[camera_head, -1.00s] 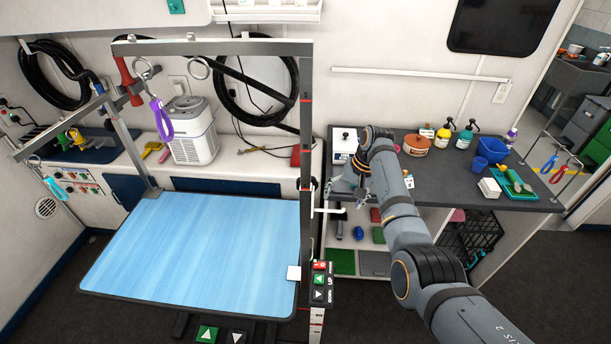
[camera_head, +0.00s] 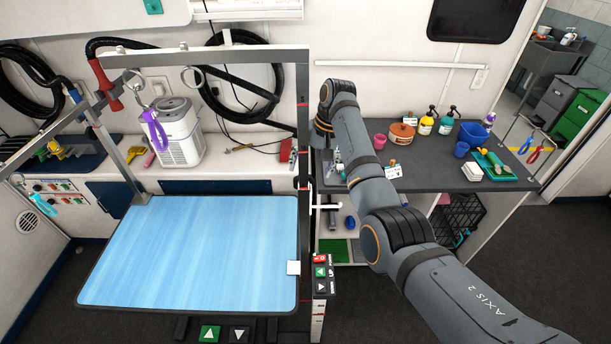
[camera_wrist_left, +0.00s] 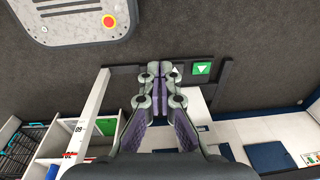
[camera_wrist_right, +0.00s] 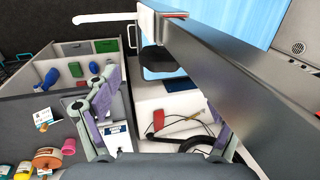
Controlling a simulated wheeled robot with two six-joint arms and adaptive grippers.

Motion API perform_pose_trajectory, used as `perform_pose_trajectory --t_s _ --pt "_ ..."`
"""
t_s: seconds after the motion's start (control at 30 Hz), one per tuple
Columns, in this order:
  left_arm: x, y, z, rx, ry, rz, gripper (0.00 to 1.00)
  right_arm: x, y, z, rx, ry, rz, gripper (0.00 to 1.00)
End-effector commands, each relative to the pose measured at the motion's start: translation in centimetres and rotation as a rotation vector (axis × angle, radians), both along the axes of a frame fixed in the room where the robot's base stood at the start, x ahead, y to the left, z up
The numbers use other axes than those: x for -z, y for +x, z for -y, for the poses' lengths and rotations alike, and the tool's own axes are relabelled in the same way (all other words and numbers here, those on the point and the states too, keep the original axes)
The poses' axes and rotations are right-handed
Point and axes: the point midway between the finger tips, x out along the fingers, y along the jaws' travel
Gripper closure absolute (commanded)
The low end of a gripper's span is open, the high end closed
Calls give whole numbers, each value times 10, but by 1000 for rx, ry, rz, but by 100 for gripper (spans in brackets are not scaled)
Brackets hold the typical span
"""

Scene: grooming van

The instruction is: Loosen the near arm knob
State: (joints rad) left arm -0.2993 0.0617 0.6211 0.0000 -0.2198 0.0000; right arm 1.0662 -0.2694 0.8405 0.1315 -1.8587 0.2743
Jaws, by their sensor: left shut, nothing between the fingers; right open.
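The near upright post (camera_head: 304,120) of the grooming arm rises beside the blue table (camera_head: 200,250). A white T-shaped handle (camera_head: 325,206) sticks out from it to the right; it also shows in the right wrist view (camera_wrist_right: 104,18). A dark rounded knob-like piece (camera_wrist_right: 158,60) shows beside the post in that view; I cannot tell which is the arm knob. My right gripper (camera_head: 315,161) is open above the handle, its fingers apart near the post. In its wrist view (camera_wrist_right: 165,102) nothing is gripped. My left gripper (camera_wrist_left: 160,75) is shut and empty, seen only in its wrist view.
A dark counter (camera_head: 425,178) with bottles and pots stands at the right, above open shelves. A white dryer unit (camera_head: 175,133) stands behind the table.

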Motion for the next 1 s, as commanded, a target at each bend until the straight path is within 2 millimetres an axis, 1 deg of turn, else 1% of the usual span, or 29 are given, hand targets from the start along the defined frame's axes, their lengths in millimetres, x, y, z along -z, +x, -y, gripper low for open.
perform_pose_trajectory --t_s 0.03,0.1,0.2,0.3,0.4,0.6,0.67,1.0 --pt "-12 -1 -2 1 2 -1 100 6 -1 -3 0 -1 -5 17" --pt "-17 -1 -7 2 8 -1 100 19 -1 -6 0 -1 -5 17" --pt "-22 -1 -16 6 20 -2 100 35 -1 -10 0 -1 -3 17" --pt "-24 -1 -21 8 26 -3 100 44 0 -12 1 -1 -1 17" --pt "-24 -1 -21 8 26 -3 100 49 0 -13 0 -1 1 17" --pt "-23 -1 -15 6 19 -3 100 50 0 -13 0 0 1 17" --pt "-23 -1 -12 4 16 -3 100 50 0 -13 0 0 1 24" --pt "-23 -2 -11 4 14 -3 100 49 0 -13 0 0 1 70"
